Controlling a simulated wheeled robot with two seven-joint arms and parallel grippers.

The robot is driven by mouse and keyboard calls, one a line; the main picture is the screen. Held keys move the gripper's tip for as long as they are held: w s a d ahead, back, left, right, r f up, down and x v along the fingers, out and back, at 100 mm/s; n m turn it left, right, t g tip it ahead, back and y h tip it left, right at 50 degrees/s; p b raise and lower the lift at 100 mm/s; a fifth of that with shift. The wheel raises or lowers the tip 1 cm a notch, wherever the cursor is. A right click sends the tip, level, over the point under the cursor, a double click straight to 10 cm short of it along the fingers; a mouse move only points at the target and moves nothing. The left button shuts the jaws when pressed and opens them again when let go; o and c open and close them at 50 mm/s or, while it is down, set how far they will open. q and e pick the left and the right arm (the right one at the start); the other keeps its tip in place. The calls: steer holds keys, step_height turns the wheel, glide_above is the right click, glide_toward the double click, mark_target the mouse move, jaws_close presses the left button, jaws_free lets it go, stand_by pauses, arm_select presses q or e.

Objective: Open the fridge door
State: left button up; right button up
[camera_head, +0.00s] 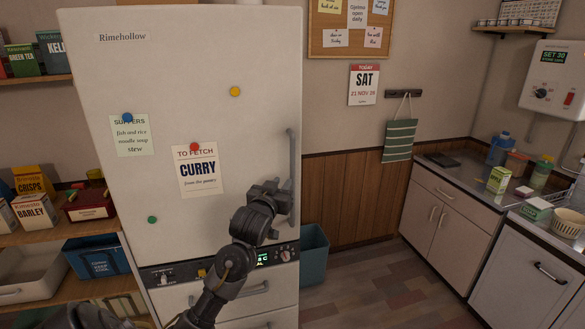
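The fridge (190,70) is tall and off-white, labelled Rimehollow, and stands left of centre. Its upper door looks shut, with no gap visible at its edges. The long grey vertical handle (291,150) is near the door's right edge. My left gripper (286,196) is at the lower part of this handle, with its fingertips overlapping it in the picture. The fingers are dark and small, and I cannot tell whether they are closed on the handle or only beside it. My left forearm covers part of the fridge's lower front. My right gripper is not in view.
Shelves with boxes (35,211) and a blue bin (97,260) stand left of the fridge. A teal bin (313,254) is on the floor close to its right side. A counter (455,183) with cupboards is at the right. Floor between is clear.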

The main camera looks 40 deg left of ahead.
mark_target(292, 170)
arm_select(q)
steer(key=p+x, duration=0.3)
steer(key=x, duration=0.6)
steer(key=shift+w+a, duration=0.1)
steer(key=shift+w, duration=0.3)
steer(key=shift+w+a, duration=0.2)
steer(key=shift+w, duration=0.3)
jaws_close()
